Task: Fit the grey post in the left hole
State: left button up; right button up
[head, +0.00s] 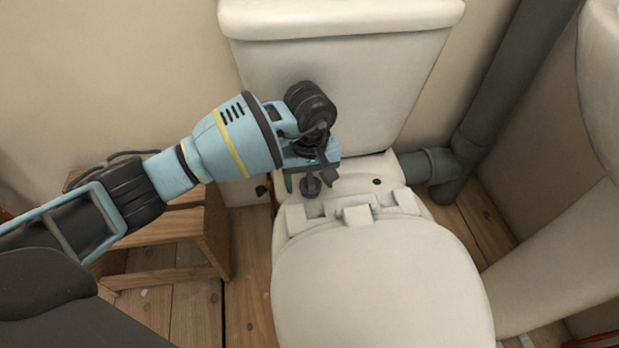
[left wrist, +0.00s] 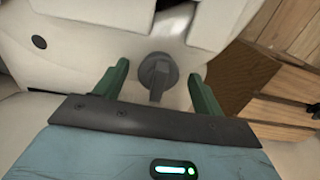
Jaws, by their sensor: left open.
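The grey post (head: 311,187) stands at the left side of the ledge behind the toilet seat. In the left wrist view its round, wide head and narrower shank (left wrist: 158,76) show between my green fingers. My left gripper (head: 309,178) is open, with one finger on each side of the post and a visible gap to both; it also shows in the left wrist view (left wrist: 160,88). The left hole is hidden, and I cannot tell how deep the post sits in it. The right hole (head: 376,182) is bare and dark, and shows in the left wrist view (left wrist: 39,42).
The closed toilet seat (head: 385,285) with its hinge blocks lies in front of the ledge. The cistern (head: 370,85) rises close behind my gripper. A grey pipe (head: 430,166) runs off right. A wooden stool (head: 185,235) stands on the left.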

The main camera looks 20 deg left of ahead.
pick_arm(q)
jog(key=shift+r, duration=0.35)
notch_tip(320, 180, up, 6)
jog(key=shift+r+p, duration=0.1)
jog(key=shift+p, duration=1.15)
jog(key=shift+r, duration=0.5)
